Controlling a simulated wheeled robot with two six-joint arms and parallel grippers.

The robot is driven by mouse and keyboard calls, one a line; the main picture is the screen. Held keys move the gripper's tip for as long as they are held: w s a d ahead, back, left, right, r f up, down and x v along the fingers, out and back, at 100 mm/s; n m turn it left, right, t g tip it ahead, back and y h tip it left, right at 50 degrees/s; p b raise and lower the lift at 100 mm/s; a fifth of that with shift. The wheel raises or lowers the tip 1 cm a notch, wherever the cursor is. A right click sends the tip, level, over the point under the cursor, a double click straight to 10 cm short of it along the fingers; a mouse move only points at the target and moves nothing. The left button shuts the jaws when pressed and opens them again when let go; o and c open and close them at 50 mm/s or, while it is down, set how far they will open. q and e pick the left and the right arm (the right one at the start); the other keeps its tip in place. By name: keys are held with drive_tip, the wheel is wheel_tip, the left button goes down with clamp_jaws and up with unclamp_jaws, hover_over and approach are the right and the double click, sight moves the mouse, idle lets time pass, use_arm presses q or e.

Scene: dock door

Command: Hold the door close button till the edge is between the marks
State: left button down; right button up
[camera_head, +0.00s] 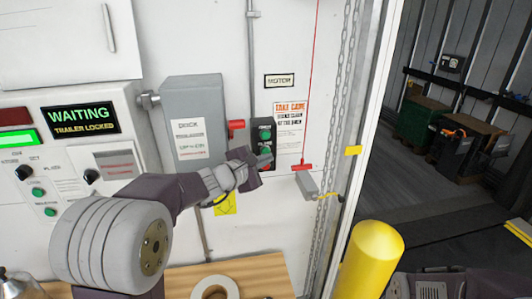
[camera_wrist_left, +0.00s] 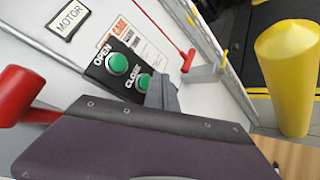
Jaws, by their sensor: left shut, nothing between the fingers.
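A dark button box (camera_head: 264,141) hangs on the white wall, with two green buttons. In the left wrist view the OPEN button (camera_wrist_left: 117,63) is above the CLOSE button (camera_wrist_left: 143,82). My left gripper (camera_head: 262,160) is shut and empty, its fingers over the lower part of the box. In the wrist view the shut fingertips (camera_wrist_left: 162,92) are right beside the CLOSE button and hide part of its edge; I cannot tell whether they touch it. A yellow mark (camera_head: 353,151) is on the white door post. I cannot make out the door's edge.
A yellow bollard (camera_head: 370,262) stands below right. The doorway shows a dark interior with crates (camera_head: 424,120).

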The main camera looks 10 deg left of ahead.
use_arm(q)
drive_tip(key=shift+w+a, duration=0.2)
drive_tip(key=shift+w, duration=0.2)
